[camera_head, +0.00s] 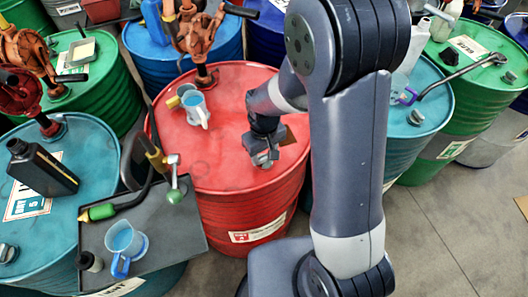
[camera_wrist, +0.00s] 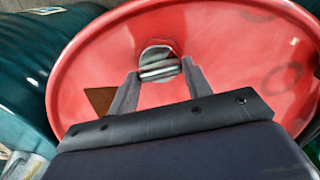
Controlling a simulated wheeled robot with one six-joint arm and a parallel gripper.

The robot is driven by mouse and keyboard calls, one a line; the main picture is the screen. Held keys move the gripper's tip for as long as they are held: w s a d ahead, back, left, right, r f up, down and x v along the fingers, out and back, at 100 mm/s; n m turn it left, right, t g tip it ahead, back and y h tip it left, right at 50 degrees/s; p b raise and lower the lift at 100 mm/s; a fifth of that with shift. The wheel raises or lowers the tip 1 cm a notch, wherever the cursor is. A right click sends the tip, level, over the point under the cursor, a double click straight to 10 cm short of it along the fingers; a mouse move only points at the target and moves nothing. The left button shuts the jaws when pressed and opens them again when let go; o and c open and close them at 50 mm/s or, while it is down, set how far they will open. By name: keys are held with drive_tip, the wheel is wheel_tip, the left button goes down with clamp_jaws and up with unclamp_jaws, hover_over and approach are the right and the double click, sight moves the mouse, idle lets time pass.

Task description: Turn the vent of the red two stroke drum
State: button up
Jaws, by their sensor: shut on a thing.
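The red drum (camera_head: 228,190) stands upright in the middle of the head view, and its red top (camera_wrist: 240,60) fills much of the wrist view. Its vent (camera_wrist: 158,64) is a small silvery metal cap near the rim of the top. My gripper (camera_head: 264,158) reaches down to the drum top, with its fingers (camera_wrist: 158,82) on either side of the vent and shut on it. The lower part of the vent is hidden in the head view by my gripper.
A blue measuring jug (camera_head: 194,108) and a rust-coloured hand pump (camera_head: 201,45) stand on the red drum. A dark tray (camera_head: 165,235) with another jug (camera_head: 125,243) sits at front left. Teal drums (camera_head: 405,150) and green drums crowd both sides. Grey floor (camera_head: 440,225) is free at front right.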

drive_tip(key=c, duration=0.4)
drive_tip(key=shift+m, duration=0.4)
drive_tip(key=m+b, duration=0.1)
drive_tip(key=m, duration=0.1)
drive_tip(key=shift+f+m+b, duration=0.1)
drive_tip(key=shift+m+b, duration=0.25)
drive_tip(key=shift+m, duration=0.05)
drive_tip(key=m+b, duration=0.1)
drive_tip(key=m, duration=0.3)
drive_tip(key=shift+m, duration=0.3)
drive_tip(key=m+b, duration=0.1)
drive_tip(key=m, duration=0.4)
drive_tip(key=shift+d+b, duration=0.1)
drive_tip(key=shift+b, duration=0.3)
drive_tip(key=m, duration=0.4)
drive_tip(key=shift+b, duration=0.35)
drive_tip(key=shift+m, duration=0.5)
